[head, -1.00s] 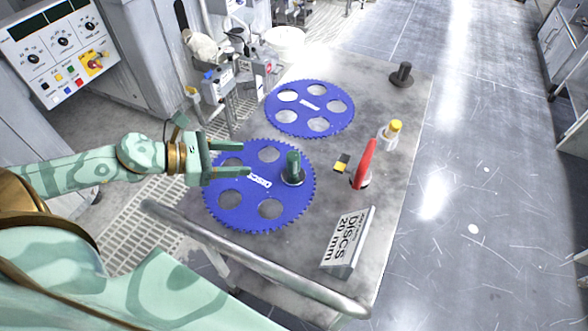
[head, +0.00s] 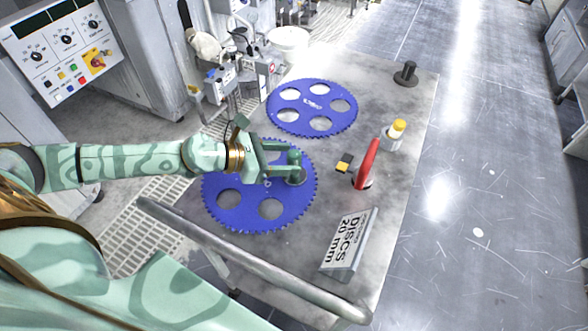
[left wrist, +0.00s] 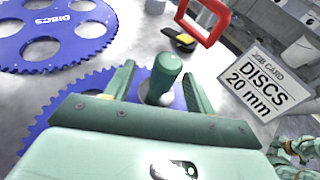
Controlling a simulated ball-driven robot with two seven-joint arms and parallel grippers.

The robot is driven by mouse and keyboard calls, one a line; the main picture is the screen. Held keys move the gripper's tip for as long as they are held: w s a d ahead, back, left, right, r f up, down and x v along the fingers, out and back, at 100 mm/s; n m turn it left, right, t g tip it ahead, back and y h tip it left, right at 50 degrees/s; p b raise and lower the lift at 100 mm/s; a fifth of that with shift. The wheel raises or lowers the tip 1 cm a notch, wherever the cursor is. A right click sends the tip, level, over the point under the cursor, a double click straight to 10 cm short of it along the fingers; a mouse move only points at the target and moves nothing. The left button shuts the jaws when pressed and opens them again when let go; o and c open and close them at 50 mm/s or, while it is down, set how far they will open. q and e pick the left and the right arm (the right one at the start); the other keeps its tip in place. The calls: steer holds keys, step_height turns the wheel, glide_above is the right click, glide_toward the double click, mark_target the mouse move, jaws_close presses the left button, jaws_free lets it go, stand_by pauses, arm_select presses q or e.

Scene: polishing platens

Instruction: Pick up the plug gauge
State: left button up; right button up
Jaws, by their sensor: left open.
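The plug gauge, taken to be the upright piece with a green cylindrical handle (head: 296,161), stands at the right part of the near blue toothed disc (head: 235,213). In the left wrist view its handle (left wrist: 163,76) rises between the two fingers. My left gripper (head: 284,161) is open, with its fingers on either side of the handle. The left wrist view shows a gap between the handle and the left finger; contact on the right finger side cannot be told. My right gripper is not seen.
A second blue disc (head: 342,105) lies farther back. Right of the gauge are a small black-and-yellow item (head: 344,163), a red-handled tool (head: 367,165) and a yellow-capped bottle (head: 396,130). A job card (head: 347,241) stands in front. A dark knobbed piece (head: 405,74) stands at the far corner.

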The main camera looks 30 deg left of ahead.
mark_target(302, 172)
arm_select(q)
steer(key=x, duration=0.5)
steer(key=shift+s+d+f+p, duration=0.2)
steer(key=shift+s+p, duration=0.1)
steer(key=shift+p, duration=0.1)
steer(key=shift+a, duration=0.1)
jaws_close()
steer(key=shift+r, duration=0.15)
